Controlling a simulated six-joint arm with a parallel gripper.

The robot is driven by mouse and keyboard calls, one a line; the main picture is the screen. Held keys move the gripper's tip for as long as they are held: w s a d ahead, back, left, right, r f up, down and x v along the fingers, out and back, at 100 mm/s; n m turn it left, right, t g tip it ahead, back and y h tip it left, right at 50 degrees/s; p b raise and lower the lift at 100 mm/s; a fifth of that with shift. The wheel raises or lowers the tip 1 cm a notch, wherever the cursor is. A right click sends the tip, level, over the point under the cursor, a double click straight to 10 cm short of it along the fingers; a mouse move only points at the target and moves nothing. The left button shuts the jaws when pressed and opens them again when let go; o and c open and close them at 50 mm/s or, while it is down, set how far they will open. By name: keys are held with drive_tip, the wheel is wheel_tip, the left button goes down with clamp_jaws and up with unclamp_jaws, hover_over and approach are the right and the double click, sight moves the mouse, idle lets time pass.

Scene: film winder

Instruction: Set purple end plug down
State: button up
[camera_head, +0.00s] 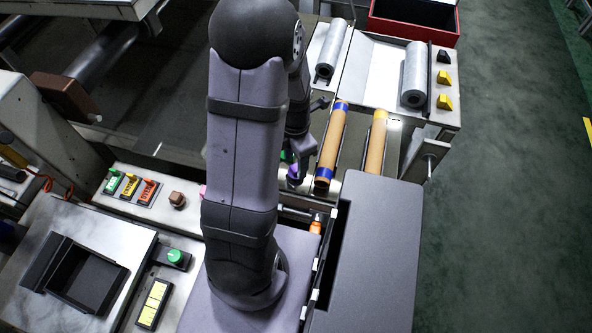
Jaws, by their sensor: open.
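A small purple end plug (293,172) shows just right of my arm, beside the lower end of the brown roll with blue bands. My gripper (298,155) is at the plug, largely hidden behind my arm; its jaws are open. I cannot tell whether the plug touches the jaws or what it rests on. A green piece (287,156) shows partly next to the gripper.
A flat grey panel (375,260) is in front. Coloured switches (131,186) are at left.

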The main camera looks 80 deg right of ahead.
sight(295, 168)
drive_tip(key=shift+a+f, duration=0.1)
drive_tip(key=shift+f, duration=1.65)
drive_tip(key=shift+c, duration=0.3)
drive_tip(key=c, duration=0.9)
drive_tip(key=shift+r, duration=0.1)
wheel_tip(295, 168, up, 10)
drive_tip(key=shift+f+p, duration=0.1)
drive_tip(key=shift+p, duration=0.25)
